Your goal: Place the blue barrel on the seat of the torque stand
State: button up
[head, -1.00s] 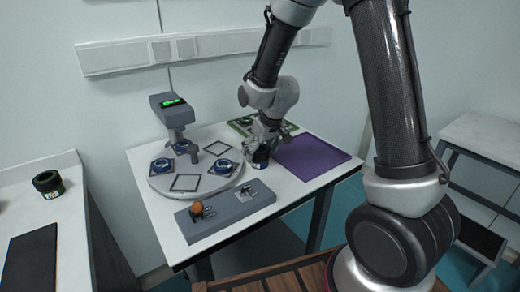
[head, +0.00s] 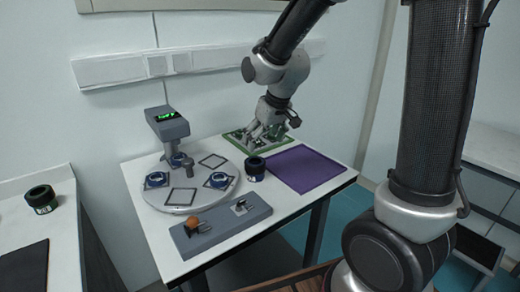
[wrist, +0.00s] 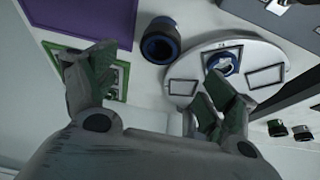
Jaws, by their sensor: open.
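The blue barrel (head: 255,168), a short dark cylinder, stands upright on the white table between the round plate and the purple mat. In the wrist view the barrel (wrist: 160,42) shows a blue ring around its dark opening, beyond my fingertips. My gripper (head: 268,136) is open and empty above the green-framed board, behind and above the barrel, apart from it. Its two spread fingers also show in the wrist view (wrist: 158,70). A grey stand with a green-lit display (head: 167,124), apparently the torque stand, rises at the round plate's back edge. I cannot clearly make out its seat.
The round grey plate (head: 152,196) carries several blue ring-like pieces and square frames. A grey block (head: 222,222) with an orange knob and metal fittings lies in front. The purple mat (head: 305,168) is right, the green-framed board (head: 238,138) behind. Another dark cylinder (head: 42,199) stands on the left table.

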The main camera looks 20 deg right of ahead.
jog(key=s+d+r+m, duration=0.1)
jog(key=s+d+r, duration=0.2)
jog(key=s, duration=0.2)
jog(key=s+d+r, duration=0.3)
jog(key=s+d, duration=0.1)
jog(key=s, duration=0.2)
jog(key=s+d+r+m+h, duration=0.1)
jog(key=s+d+r, duration=0.2)
jog(key=s, duration=0.3)
jog(key=shift+d+r+m, duration=0.3)
jog(key=shift+d, duration=0.05)
jog(key=shift+o, duration=0.5)
jog(key=s+d+m, duration=0.1)
jog(key=s+d, duration=0.1)
jog(key=s, duration=0.5)
jog(key=shift+s+d+r, duration=0.15)
jog(key=shift+s+r, duration=0.05)
jog(key=shift+s, duration=0.05)
jog(key=w+a+f+m+g+y, duration=0.3)
jog(key=a+f+m+g+y, duration=0.1)
jog(key=a+f+m+g, duration=0.15)
jog(key=m+t+y, duration=0.9)
jog(key=m+y, duration=0.3)
jog(key=m, duration=0.6)
send_near(255, 161)
jog(key=shift+x, duration=1.15)
jog(key=shift+a+f, duration=0.1)
jog(key=shift+a, duration=0.25)
jog(key=shift+x, duration=3.45)
jog(key=c, duration=1.3)
